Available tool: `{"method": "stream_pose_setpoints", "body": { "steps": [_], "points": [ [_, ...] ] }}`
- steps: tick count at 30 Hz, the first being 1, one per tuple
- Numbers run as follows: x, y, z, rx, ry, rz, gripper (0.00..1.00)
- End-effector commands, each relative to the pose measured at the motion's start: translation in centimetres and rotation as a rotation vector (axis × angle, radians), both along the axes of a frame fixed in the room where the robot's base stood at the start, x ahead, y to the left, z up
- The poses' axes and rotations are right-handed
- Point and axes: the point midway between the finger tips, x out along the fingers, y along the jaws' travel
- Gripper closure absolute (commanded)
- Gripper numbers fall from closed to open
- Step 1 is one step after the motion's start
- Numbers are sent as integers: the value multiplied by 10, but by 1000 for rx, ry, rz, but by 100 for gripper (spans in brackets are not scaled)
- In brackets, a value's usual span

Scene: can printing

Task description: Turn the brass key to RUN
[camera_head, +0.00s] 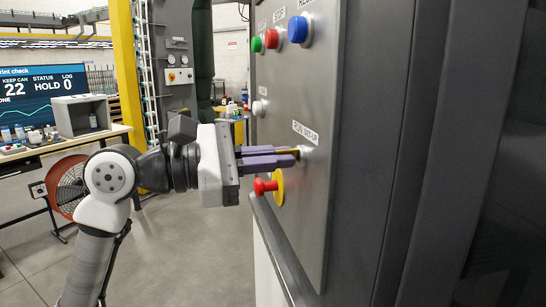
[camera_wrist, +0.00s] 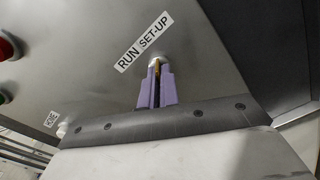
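The brass key (camera_head: 289,152) stands out from a round pale switch (camera_head: 306,154) on the grey metal panel, below the RUN / SET-UP label (camera_head: 305,132). The key also shows in the wrist view (camera_wrist: 157,68), as a thin brass edge at the fingertips. My gripper (camera_head: 294,155) reaches the panel from the left, and its purple fingers lie close on both sides of the key; it appears shut on it. In the wrist view the fingers (camera_wrist: 157,80) hide most of the key. I cannot tell clearly which mark the key points to.
A red knob (camera_head: 264,186) on a yellow disc sits just below my gripper. Green, red and blue buttons (camera_head: 298,30) are higher on the panel (camera_head: 325,80), with a white button (camera_head: 259,108) between. A table with a monitor (camera_head: 40,96) stands at the far left.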

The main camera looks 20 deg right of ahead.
Motion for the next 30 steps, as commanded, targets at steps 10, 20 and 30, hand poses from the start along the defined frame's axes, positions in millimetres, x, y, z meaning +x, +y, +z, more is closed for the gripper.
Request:
{"method": "stream_pose_setpoints", "body": {
  "steps": [10,20,30],
  "points": [
    [0,0,-1,3,19,0,100],
    [0,0,-2,25,190,2,100],
    [1,0,-2,64,503,2,100]
  ]
}}
